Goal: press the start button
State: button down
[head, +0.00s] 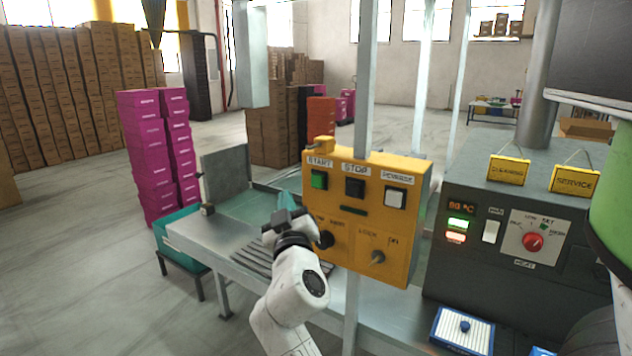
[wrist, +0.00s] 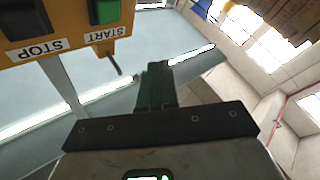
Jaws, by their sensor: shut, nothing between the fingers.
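The start button (head: 319,180) is a green square under the START label, at the upper left of the yellow control box (head: 340,212). In the wrist view the start button (wrist: 106,11) shows at the top edge, partly cut off, with its label upside down. My gripper (head: 286,201) is shut and empty, its teal fingers together. In the head view it is below and left of the button, by the box's left edge. In the wrist view the fingers (wrist: 156,84) are below and right of the button, apart from it.
The black stop button (head: 355,187) and white reverse button (head: 395,198) sit right of start. A black knob (head: 325,239) and a key switch (head: 377,257) are lower on the box. A metal post (head: 366,80) stands behind it. A grey heater machine (head: 520,230) stands at right.

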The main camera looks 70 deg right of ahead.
aim_at(318, 180)
jog(key=s+d+p, duration=0.2)
jog(key=d, duration=0.6)
jog(key=shift+d, duration=0.1)
dwell(2.0)
jog(key=shift+s+d, duration=0.1)
jog(key=shift+d, duration=0.2)
